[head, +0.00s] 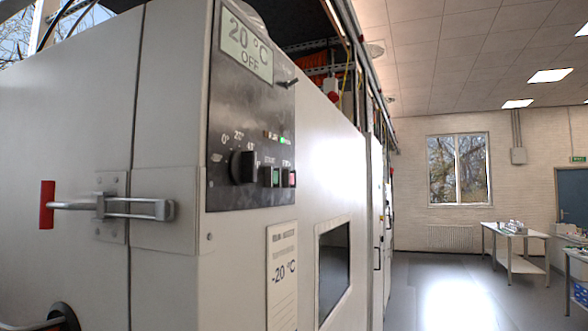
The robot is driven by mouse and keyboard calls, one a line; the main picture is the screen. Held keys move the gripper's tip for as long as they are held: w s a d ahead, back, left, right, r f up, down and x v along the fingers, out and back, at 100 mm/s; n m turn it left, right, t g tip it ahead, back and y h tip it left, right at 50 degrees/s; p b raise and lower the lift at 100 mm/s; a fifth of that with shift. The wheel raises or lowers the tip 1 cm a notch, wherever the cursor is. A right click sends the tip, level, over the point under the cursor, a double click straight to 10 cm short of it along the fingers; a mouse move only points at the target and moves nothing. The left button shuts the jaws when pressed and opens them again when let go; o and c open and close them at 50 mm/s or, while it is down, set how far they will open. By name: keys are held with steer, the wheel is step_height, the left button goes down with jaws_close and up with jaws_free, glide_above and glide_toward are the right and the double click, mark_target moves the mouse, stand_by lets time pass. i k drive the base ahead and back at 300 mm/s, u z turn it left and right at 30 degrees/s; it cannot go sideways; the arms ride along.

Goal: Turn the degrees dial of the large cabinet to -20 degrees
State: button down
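The large cabinet (170,140) fills the left half of the head view, seen at a slant from close by. Its dark control panel (225,112) carries a display (246,45) that reads 20 °C and OFF. The black degrees dial (243,167) sits low on the panel, with marks such as 0° and 20° around its upper side; its exact pointing is too small to tell. A green button (271,176) and a red button (290,177) are right of the dial. My gripper is not in view.
A door latch with a red-ended handle (47,205) sticks out on the cabinet's left side. A dark window (333,270) is in its front. Open floor (450,300) lies to the right, with a metal table (515,233) farther back.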

mark_target(243, 164)
steer(key=z, duration=0.45)
steer(key=k, duration=0.9)
steer(key=u, duration=0.9)
steer(key=i, duration=0.9)
steer(key=z, duration=0.1)
steer(key=k, duration=0.45)
steer(key=z, duration=1.45)
steer(key=i, duration=0.9)
steer(key=u, duration=2.15)
